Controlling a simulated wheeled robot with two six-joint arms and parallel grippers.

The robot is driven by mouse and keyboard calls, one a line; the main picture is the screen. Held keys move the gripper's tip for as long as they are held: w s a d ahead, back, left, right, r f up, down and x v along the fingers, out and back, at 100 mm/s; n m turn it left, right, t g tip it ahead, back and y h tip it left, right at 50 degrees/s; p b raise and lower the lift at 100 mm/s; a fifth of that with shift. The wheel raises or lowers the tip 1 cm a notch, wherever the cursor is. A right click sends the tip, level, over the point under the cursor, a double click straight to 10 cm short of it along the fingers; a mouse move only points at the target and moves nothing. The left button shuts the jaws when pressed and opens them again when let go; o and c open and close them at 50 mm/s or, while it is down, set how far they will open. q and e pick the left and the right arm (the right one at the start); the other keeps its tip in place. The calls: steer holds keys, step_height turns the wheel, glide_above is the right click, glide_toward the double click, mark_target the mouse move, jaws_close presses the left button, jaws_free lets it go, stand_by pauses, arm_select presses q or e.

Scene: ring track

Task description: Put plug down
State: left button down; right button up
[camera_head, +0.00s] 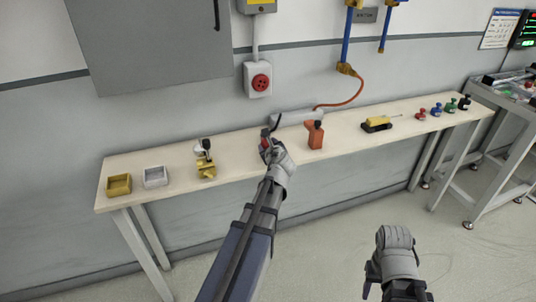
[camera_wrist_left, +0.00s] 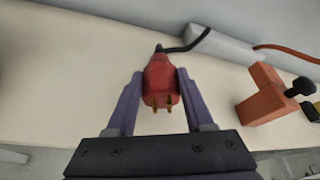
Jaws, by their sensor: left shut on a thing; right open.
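The red plug (camera_wrist_left: 160,82) with two brass prongs is between the fingers of my left gripper (camera_wrist_left: 158,88), which is shut on it. Its black cord runs back toward a grey-white box (camera_wrist_left: 228,48) on the table. In the head view, my left gripper (camera_head: 268,150) is over the wooden table (camera_head: 235,143), near its middle, with the red plug (camera_head: 265,144) at its tip. I cannot tell whether the plug touches the tabletop. My right gripper (camera_head: 370,278) is open and empty, in front of the table over the floor.
An orange block with a black knob (camera_head: 316,137) stands right of the left gripper. A yellow tool (camera_head: 377,124) lies farther right. A yellow clamp (camera_head: 205,168), a grey tray (camera_head: 155,177) and a yellow tray (camera_head: 118,185) are at left. Bare tabletop lies between clamp and plug.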

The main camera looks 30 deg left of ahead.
arm_select(q)
step_height(320, 180, down, 2)
steer(key=shift+f+b, duration=0.2)
steer(key=shift+b, duration=0.5)
steer(key=shift+r, duration=0.15)
arm_select(e)
step_height(320, 180, down, 2)
steer(key=shift+f, duration=0.1)
arm_select(q)
steer(key=c, duration=0.7)
jaws_free()
steer(key=shift+f, duration=0.2)
steer(key=shift+c, duration=0.2)
steer(key=o, duration=0.5)
steer(key=shift+c, duration=0.2)
arm_select(e)
steer(key=shift+f, duration=0.1)
arm_select(q)
steer(key=shift+r, duration=0.2)
